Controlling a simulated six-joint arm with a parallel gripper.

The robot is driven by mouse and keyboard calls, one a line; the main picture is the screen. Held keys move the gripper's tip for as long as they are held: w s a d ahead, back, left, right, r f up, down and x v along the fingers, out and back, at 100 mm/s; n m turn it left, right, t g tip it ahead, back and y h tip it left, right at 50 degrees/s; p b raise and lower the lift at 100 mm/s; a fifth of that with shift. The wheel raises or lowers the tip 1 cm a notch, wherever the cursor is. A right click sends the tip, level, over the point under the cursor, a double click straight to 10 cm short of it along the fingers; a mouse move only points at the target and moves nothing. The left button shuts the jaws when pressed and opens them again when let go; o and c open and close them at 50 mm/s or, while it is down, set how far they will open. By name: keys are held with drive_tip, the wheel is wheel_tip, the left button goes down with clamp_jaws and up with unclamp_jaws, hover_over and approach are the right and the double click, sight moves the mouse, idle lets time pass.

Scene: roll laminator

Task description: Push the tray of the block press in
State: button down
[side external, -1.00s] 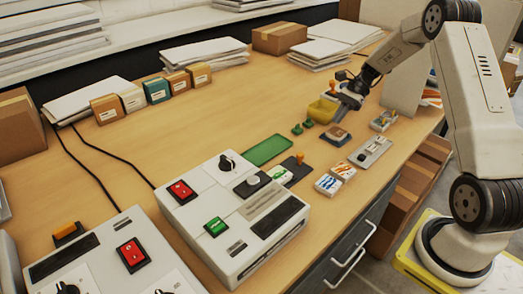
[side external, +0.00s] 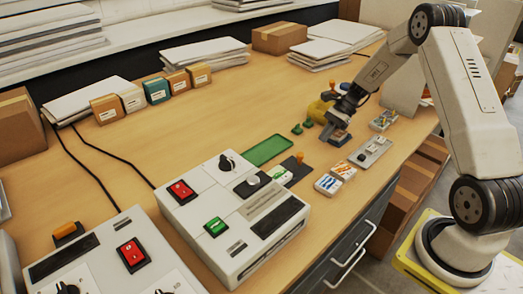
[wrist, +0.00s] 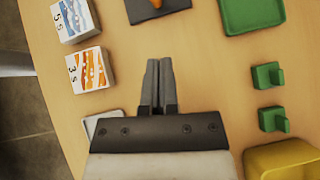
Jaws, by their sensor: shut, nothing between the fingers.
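My gripper (side external: 328,129) is shut and empty, low over the bench; its closed fingers also show in the wrist view (wrist: 159,63). A dark plate with an orange knob (side external: 297,165) lies farther left, partly showing at the top of the wrist view (wrist: 157,8).
A green tray-like mat (side external: 268,150), two printed packs (side external: 328,184), a grey switch panel (side external: 370,153), green pieces (side external: 297,130) and a yellow bin (side external: 318,111) lie around. A white machine (side external: 232,207) stands at front left. Bare bench lies ahead of the fingers.

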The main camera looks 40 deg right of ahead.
sight(282, 174)
drive_tip(key=a, duration=0.1)
drive_tip(key=a+f, duration=0.2)
drive_tip(key=a, duration=0.1)
drive_tip(key=shift+w+a, duration=0.1)
drive_tip(key=shift+w, duration=0.25)
drive_tip(key=shift+w+a, duration=0.1)
drive_tip(key=shift+a, duration=0.8)
drive_tip(key=shift+a, duration=0.2)
drive_tip(key=a, duration=1.2)
drive_tip(key=shift+d, duration=0.1)
